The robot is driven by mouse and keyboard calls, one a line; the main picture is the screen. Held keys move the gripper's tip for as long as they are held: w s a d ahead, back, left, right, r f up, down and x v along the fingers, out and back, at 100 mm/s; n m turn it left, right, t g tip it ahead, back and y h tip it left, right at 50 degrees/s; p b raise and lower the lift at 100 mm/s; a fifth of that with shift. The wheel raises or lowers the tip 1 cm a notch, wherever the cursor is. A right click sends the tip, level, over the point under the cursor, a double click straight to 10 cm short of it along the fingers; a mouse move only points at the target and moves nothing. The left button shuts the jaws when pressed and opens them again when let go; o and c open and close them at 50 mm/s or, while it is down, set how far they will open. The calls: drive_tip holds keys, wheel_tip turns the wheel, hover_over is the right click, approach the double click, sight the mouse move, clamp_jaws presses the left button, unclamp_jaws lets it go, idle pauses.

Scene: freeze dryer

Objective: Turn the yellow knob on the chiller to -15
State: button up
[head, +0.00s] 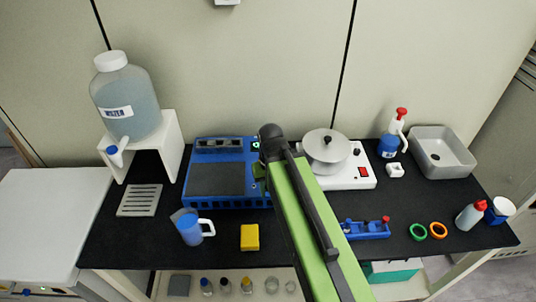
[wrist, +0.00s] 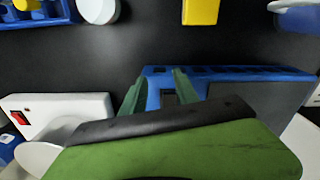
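No yellow knob can be clearly made out. A white box-shaped unit (head: 45,220) stands at the far left in the head view and may be the chiller. No reading is legible. My gripper (wrist: 160,88) is open and empty in the wrist view, its two green fingers apart over the edge of a blue device (wrist: 230,72). In the head view my arm mostly hides my gripper (head: 259,172), beside the same blue device (head: 226,202). The white unit is far to its left.
On the black bench (head: 150,245) stand a large bottle (head: 135,95) on a white stand, a blue mug (head: 188,228), a yellow block (head: 250,237) and a white hot plate (head: 355,180) with a pot. A grey basin (head: 441,150) is at the right.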

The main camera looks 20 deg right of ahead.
drive_tip(key=shift+o, duration=0.3)
drive_tip(key=shift+s+r, duration=0.15)
drive_tip(key=shift+s, duration=0.05)
drive_tip(key=shift+o, duration=1.1)
drive_tip(key=w+d+r+m+p, duration=0.1)
drive_tip(key=w+r+m+p, duration=0.2)
drive_tip(key=w+r+p, duration=0.4)
drive_tip(key=shift+r+p, duration=0.35)
drive_tip(key=shift+p, duration=0.05)
drive_tip(key=w+r+m+p, duration=0.6)
drive_tip(key=w+r+p, duration=0.3)
drive_tip(key=w, duration=0.1)
drive_tip(key=shift+m, duration=0.4)
drive_tip(key=f+b, duration=1.8)
drive_tip(key=shift+s+f, duration=0.2)
drive_tip(key=shift+f, duration=0.05)
drive_tip(key=shift+r, duration=0.1)
clamp_jaws()
drive_tip(key=shift+d, duration=0.1)
